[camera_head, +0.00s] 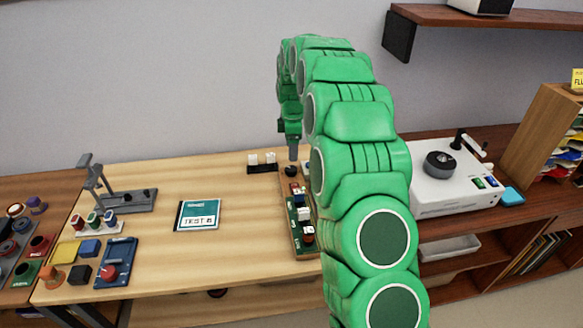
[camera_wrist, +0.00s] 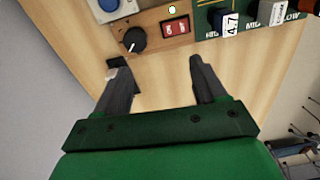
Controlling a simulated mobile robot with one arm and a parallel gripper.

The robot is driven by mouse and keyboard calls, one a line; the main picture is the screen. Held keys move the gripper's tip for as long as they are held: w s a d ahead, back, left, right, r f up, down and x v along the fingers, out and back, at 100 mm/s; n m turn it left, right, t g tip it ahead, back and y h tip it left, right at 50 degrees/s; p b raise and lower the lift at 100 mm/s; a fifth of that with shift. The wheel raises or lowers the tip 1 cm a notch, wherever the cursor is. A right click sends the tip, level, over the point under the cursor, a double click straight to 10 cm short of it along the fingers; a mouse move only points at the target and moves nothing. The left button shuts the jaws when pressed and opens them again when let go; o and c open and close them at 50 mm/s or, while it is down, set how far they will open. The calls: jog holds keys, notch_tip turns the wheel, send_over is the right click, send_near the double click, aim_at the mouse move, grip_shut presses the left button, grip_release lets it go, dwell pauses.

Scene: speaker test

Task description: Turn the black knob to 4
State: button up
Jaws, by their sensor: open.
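The black knob (camera_wrist: 135,39) sits on a wooden panel (camera_wrist: 152,17) in the wrist view, ahead of my fingertips and left of centre. A small pale pointer mark shows on it; I cannot read any scale numbers around it. In the head view the knob (camera_head: 291,171) is a small dark spot at the far end of the narrow board (camera_head: 304,252). My gripper (camera_wrist: 157,70) is open and empty, its two dark fingers spread apart and short of the knob in the picture. In the head view my gripper (camera_head: 293,153) points down just above the knob.
A red rocker switch (camera_wrist: 175,27) is right of the knob, and a blue round part (camera_wrist: 108,5) is above it. A green board (camera_wrist: 240,18) with labelled plugs lies further right. A black strip with white blocks (camera_head: 262,163) stands close left of my gripper. Bare tabletop surrounds a TEST card (camera_head: 198,215).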

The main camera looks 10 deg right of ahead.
jog(key=n, duration=0.2)
send_over(291, 168)
notch_tip(291, 168, down, 5)
jog(key=shift+s+r, duration=0.1)
jog(key=shift+f, duration=3.95)
jog(key=c, duration=1.1)
jog(key=shift+o, duration=0.2)
